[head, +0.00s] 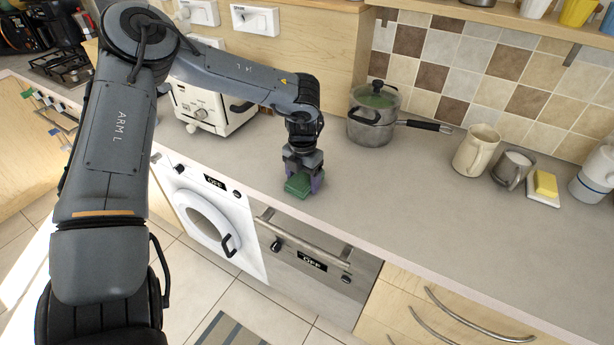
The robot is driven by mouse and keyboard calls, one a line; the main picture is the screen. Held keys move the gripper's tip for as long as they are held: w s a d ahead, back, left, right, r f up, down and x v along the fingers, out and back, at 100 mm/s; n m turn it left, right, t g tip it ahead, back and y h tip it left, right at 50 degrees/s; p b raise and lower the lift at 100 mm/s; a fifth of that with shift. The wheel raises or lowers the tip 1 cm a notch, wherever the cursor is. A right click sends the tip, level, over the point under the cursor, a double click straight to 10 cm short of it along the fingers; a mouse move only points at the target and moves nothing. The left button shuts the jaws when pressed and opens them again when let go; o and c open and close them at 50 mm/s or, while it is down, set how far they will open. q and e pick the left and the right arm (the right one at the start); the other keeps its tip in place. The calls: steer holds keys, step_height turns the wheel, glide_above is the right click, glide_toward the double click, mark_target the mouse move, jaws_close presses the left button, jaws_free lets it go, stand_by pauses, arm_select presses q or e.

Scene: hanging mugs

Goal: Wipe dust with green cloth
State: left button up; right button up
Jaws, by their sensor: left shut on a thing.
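The green cloth (297,187) is a small folded green block near the front edge of the grey countertop (385,190). My left gripper (303,180) points down over the countertop and is shut on the green cloth. The cloth is at or just above the counter surface; I cannot tell whether it touches. No dust can be made out on the counter at this size. My right gripper is not in view.
A lidded pot (372,118) stands behind and to the right of the gripper. A white toaster (210,105) is at the left. The counter's middle is clear.

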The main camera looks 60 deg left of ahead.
arm_select(q)
steer(key=shift+s+d+r, duration=0.15)
steer(key=shift+s+d, duration=0.05)
steer(key=shift+s, duration=0.1)
step_height(320, 180, up, 3)
steer(key=shift+r+p, duration=0.2)
steer(key=shift+p, duration=1.05)
step_height(320, 180, up, 4)
steer(key=p, duration=0.3)
steer(key=shift+r+p, duration=0.25)
steer(key=shift+p, duration=0.15)
